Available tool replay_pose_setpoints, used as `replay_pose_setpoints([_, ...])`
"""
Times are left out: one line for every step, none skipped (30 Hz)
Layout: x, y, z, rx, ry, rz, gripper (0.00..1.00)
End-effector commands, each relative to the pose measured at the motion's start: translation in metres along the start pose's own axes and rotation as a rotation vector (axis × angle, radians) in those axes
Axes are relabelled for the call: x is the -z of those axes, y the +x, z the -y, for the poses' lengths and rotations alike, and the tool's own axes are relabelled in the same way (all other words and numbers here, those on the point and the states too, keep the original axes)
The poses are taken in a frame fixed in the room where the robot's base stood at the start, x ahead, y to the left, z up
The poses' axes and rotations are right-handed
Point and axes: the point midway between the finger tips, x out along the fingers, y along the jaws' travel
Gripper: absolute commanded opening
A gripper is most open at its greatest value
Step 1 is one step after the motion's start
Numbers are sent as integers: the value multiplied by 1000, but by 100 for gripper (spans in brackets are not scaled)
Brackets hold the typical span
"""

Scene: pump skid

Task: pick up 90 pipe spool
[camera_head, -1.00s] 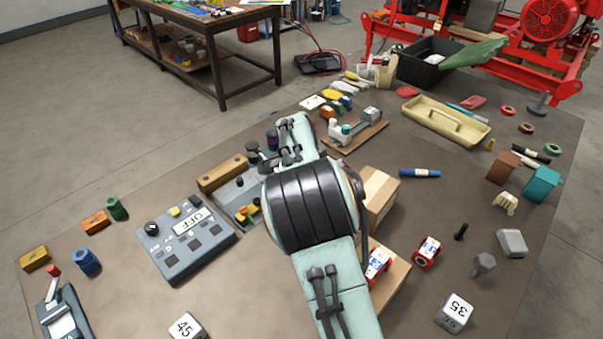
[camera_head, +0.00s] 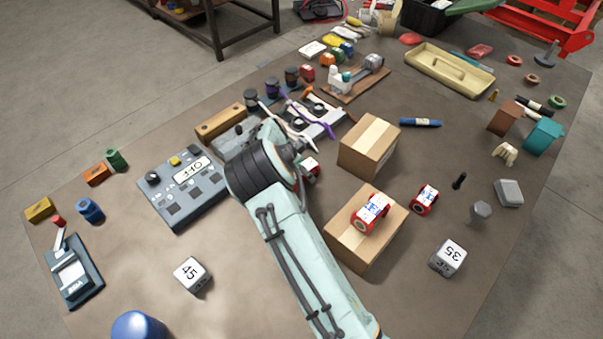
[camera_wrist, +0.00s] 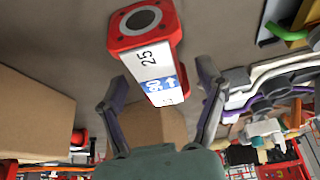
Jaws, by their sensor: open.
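A pipe spool (camera_wrist: 148,55) with red flanged ends and a white body shows in the wrist view. Its labels read "25" and, on blue, "90" with an arrow. My gripper (camera_wrist: 163,78) is open, its two fingers spread on either side of the spool's label end. I cannot tell whether they touch it. In the head view a small red and white spool (camera_head: 311,169) peeks out beside my wrist, which hides most of my gripper.
A cardboard box (camera_head: 369,146) stands close to the right. Another spool (camera_head: 371,212) lies on a lower box (camera_head: 345,232), and a third spool (camera_head: 426,198) lies right of it. A control panel (camera_head: 180,207) is left of my arm.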

Motion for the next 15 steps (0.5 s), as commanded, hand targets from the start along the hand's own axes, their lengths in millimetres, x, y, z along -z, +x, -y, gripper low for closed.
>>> replay_pose_setpoints([0, 0, 0, 0, 0, 0, 70])
replay_pose_setpoints([0, 0, 0, 0, 0, 0, 67])
replay_pose_setpoints([0, 0, 0, 0, 0, 0, 55])
replay_pose_setpoints([0, 0, 0, 0, 0, 0, 45])
replay_pose_setpoints([0, 0, 0, 0, 0, 0, 36])
replay_pose_setpoints([0, 0, 0, 0, 0, 0, 24])
replay_pose_setpoints([0, 0, 0, 0, 0, 0, 14])
replay_pose_setpoints([0, 0, 0, 0, 0, 0, 5])
replay_pose_setpoints([0, 0, 0, 0, 0, 0, 0])
replay_pose_setpoints([0, 0, 0, -1, 0, 0, 0])
replay_pose_setpoints([0, 0, 0, -1, 0, 0, 0])
replay_pose_setpoints([0, 0, 0, 0, 1, -1, 0])
replay_pose_setpoints([0, 0, 0, 0, 1, -1, 0])
replay_pose_setpoints([0, 0, 0, 0, 1, -1, 0])
replay_pose_setpoints([0, 0, 0, 0, 1, 0, 0])
